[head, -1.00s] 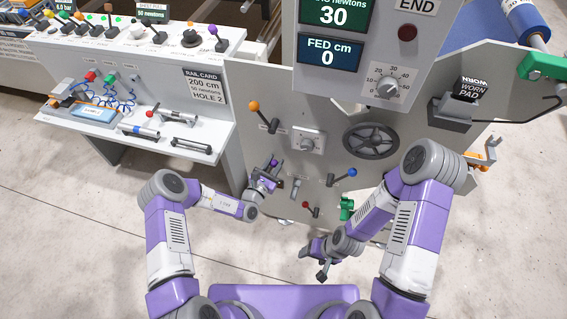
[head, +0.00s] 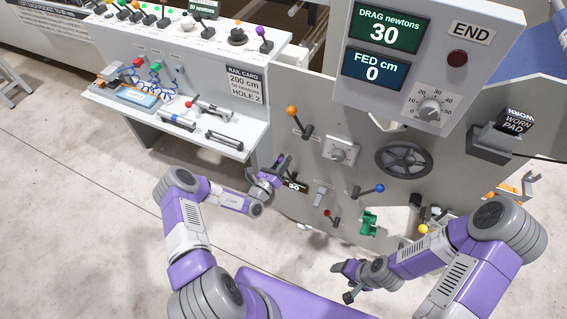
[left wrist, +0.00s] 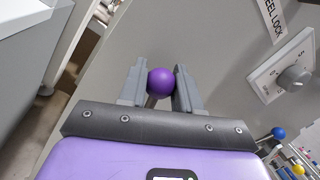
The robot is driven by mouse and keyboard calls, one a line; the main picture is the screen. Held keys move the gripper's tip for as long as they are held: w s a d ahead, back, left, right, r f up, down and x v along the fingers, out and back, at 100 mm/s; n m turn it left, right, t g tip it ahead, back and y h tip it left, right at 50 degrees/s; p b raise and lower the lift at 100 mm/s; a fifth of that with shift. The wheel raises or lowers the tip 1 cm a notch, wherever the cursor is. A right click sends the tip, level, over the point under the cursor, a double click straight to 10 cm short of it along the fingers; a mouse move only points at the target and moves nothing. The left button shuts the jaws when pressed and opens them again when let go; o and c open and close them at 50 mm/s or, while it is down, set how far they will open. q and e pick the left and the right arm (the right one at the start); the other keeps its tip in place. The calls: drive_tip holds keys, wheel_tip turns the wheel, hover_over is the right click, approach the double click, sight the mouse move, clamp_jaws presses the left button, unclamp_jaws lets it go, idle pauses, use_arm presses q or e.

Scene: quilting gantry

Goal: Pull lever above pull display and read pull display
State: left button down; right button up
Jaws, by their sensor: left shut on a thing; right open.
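My left gripper (head: 279,166) is at the lower left of the grey machine panel. In the left wrist view its two fingers are shut on the purple ball knob (left wrist: 161,81) of a lever, whose stem shows below the ball. In the head view the gripper mostly hides this lever. A small dark display (head: 294,186) just right of and below the gripper reads what looks like 30. My right gripper (head: 347,282) is open and empty, low in front of the panel.
The panel also has an orange-knobbed lever (head: 293,112), a dial (head: 341,152), a handwheel (head: 403,160), a blue-knobbed lever (head: 378,188) and a red-knobbed lever (head: 327,213). Above, the drag display (head: 387,32) reads 30 newtons and the fed display (head: 375,70) reads 0 cm.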

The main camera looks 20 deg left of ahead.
use_arm(q)
drive_tip(key=shift+a+f, duration=0.2)
drive_tip(key=shift+f, duration=0.05)
idle(0.3)
drive_tip(key=c, duration=0.8)
unclamp_jaws()
drive_tip(key=shift+r, duration=0.1)
drive_tip(key=shift+s, duration=0.1)
drive_tip(key=p+v, duration=0.1)
drive_tip(key=v, duration=0.6)
drive_tip(key=shift+s+p, duration=0.25)
drive_tip(key=shift+p, duration=0.1)
